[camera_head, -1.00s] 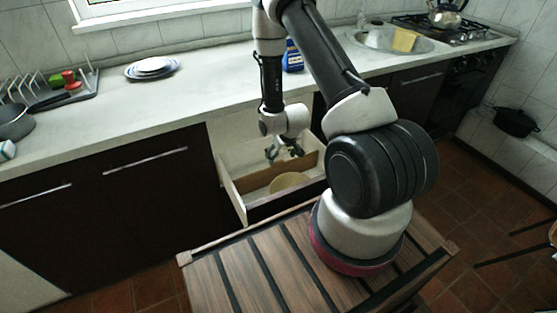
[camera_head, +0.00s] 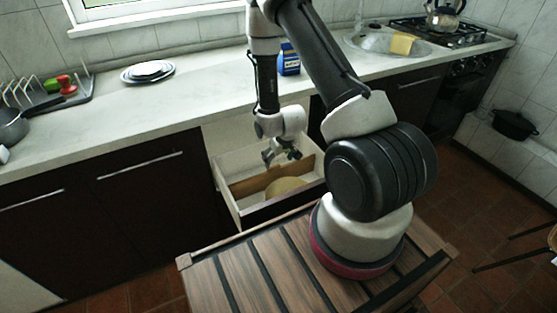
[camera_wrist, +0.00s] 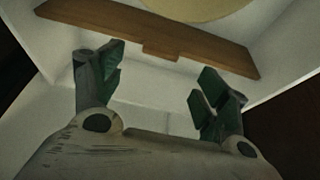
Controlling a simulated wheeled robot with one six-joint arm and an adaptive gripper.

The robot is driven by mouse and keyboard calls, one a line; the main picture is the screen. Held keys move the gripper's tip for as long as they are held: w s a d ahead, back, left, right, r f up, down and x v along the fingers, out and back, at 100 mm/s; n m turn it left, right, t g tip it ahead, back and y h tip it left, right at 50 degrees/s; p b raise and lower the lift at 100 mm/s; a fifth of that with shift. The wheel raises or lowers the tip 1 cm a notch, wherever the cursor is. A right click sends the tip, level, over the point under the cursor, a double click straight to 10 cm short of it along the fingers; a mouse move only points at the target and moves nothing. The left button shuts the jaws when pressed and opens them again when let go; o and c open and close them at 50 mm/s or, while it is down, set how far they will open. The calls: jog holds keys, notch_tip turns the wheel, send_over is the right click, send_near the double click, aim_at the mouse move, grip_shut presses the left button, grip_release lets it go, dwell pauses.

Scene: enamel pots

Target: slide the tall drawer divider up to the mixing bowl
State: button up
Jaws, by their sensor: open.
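The tall drawer divider (camera_head: 246,187) is a long brown wooden board standing across an open white drawer (camera_head: 228,205). In the wrist view the divider (camera_wrist: 150,35) slants across the top, with a small block at the middle of its lower edge. The mixing bowl (camera_head: 286,186) is round and cream-coloured, on the near side of the divider; only its rim area (camera_wrist: 195,6) shows in the wrist view. A gap between bowl and divider is hard to judge. My gripper (camera_head: 281,156) is open and empty at the divider's far side, its fingers (camera_wrist: 158,88) apart.
The drawer's walls and dark front (camera_head: 285,207) surround the gripper. The worktop (camera_head: 190,100) lies behind, with plates (camera_head: 148,72), a blue box (camera_head: 288,62) and a dish rack (camera_head: 45,95). The drawer floor beyond the divider looks bare.

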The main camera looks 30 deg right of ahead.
aim_at(274, 166)
jog(key=x, duration=0.7)
jog(key=shift+w+f, duration=0.1)
jog(key=shift+f, duration=0.15)
jog(key=c, duration=1.5)
jog(key=shift+o, duration=0.2)
jog(key=shift+s, duration=1)
jog(key=o, duration=1.5)
jog(key=shift+c, duration=0.2)
jog(key=shift+r, duration=0.15)
